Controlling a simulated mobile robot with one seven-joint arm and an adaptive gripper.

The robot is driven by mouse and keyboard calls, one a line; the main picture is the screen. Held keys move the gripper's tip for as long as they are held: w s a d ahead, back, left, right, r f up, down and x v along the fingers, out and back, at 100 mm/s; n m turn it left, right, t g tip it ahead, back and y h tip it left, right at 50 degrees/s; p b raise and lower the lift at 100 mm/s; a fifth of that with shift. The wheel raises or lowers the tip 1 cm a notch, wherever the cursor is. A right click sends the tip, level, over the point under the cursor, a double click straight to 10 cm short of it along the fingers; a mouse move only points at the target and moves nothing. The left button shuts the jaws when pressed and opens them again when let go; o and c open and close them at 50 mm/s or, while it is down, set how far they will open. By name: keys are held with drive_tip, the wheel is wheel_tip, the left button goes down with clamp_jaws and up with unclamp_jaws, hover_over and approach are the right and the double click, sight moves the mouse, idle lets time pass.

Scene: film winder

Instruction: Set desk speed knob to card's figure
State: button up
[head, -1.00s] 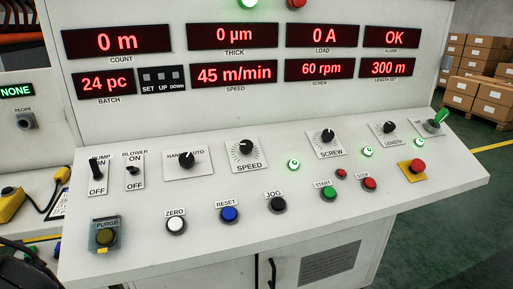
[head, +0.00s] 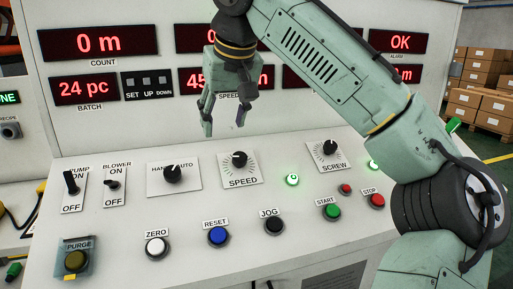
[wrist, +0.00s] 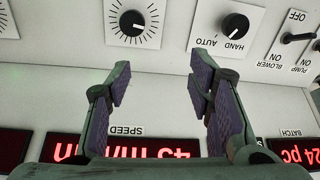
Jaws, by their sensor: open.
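The speed knob (head: 239,159) is a black dial with a white pointer mark on a white plate labelled SPEED, on the sloped desk. It also shows in the wrist view (wrist: 132,23), near the top. My gripper (head: 224,128) is open and empty, above and behind the speed knob, in front of the upright display panel. In the wrist view its fingers (wrist: 160,80) are spread apart, short of the knob. The speed display (head: 190,80) is partly hidden by my gripper; the wrist view shows it upside down, reading 45 m/min. No card shows clearly.
The hand/auto knob (head: 172,174) is left of the speed knob and the screw knob (head: 329,149) is right. Below are a white zero button (head: 157,247), a blue reset button (head: 218,236), a black jog button (head: 274,224) and a green start button (head: 332,211).

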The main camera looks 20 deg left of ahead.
sight(240, 157)
drive_tip(key=d+m+h, duration=0.1)
drive_tip(key=d, duration=0.3)
drive_tip(key=shift+g, duration=0.3)
drive_tip(key=x, duration=0.5)
drive_tip(key=p+x, duration=0.1)
drive_tip(key=x, duration=0.4)
drive_tip(key=shift+w+r, duration=0.1)
drive_tip(key=shift+w, duration=0.1)
drive_tip(key=shift+c, duration=0.2)
clamp_jaws()
